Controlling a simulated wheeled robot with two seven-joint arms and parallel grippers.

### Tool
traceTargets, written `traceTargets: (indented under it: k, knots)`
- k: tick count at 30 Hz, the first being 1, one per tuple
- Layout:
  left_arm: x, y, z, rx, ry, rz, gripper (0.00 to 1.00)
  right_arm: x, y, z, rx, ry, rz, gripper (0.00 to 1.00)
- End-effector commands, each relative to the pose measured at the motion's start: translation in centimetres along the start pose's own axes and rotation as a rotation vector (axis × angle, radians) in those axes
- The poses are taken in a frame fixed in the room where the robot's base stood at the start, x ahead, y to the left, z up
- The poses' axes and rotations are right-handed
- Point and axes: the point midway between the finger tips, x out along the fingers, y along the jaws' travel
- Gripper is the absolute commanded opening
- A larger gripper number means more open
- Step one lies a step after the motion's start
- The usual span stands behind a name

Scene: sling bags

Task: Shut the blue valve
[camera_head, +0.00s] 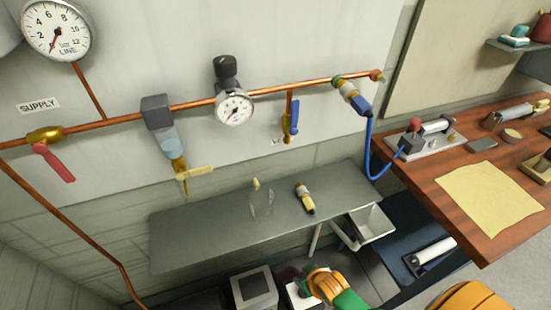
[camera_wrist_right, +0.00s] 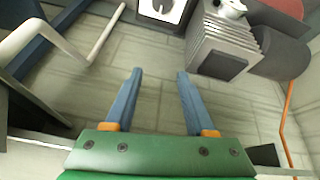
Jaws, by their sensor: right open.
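The blue valve (camera_head: 294,118) hangs on a short copper branch below the main pipe, at the middle of the wall in the head view. Its blue lever points down, roughly in line with the branch. My right gripper (camera_wrist_right: 157,100) is open and empty in the right wrist view, its two blue fingers apart above the floor. In the head view its orange and green body shows at the bottom, below the shelf and well away from the valve; its fingertips are hard to make out there. My left gripper is not in view.
A grey shelf (camera_head: 225,232) juts out below the valve, bearing a brass fitting (camera_head: 305,198) and a clear glass (camera_head: 261,204). A red-handled valve (camera_head: 53,162) and a yellow-handled one (camera_head: 194,172) are to the left. A blue hose (camera_head: 369,150) runs to the wooden bench (camera_head: 460,210) at right.

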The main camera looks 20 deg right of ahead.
Motion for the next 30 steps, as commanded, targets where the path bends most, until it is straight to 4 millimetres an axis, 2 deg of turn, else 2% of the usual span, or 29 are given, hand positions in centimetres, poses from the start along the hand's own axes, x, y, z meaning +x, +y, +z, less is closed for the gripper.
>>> traceTargets:
  k: [8,14,17,20,21,24,27,30]
  knots:
    - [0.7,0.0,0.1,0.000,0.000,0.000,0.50,-3.1,1.8,-7.1,0.031,0.150,0.029,0.55]
    - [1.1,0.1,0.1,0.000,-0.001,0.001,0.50,-7.5,3.7,-14.0,0.064,0.330,0.059,0.55]
    - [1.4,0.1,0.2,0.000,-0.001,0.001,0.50,-10.7,5.2,-18.6,0.088,0.472,0.077,0.55]
    - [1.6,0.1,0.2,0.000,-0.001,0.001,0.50,-15.4,6.9,-23.9,0.113,0.661,0.094,0.55]
    - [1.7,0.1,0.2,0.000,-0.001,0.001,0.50,-17.7,7.5,-25.9,0.123,0.744,0.098,0.55]
    - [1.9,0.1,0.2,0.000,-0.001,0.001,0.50,-23.7,8.6,-30.1,0.139,0.946,0.100,0.55]
    - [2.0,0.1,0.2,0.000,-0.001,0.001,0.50,-27.9,9.0,-32.1,0.144,1.075,0.095,0.55]
    - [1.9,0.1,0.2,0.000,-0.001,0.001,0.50,-29.4,9.2,-33.0,0.147,1.122,0.091,0.55]
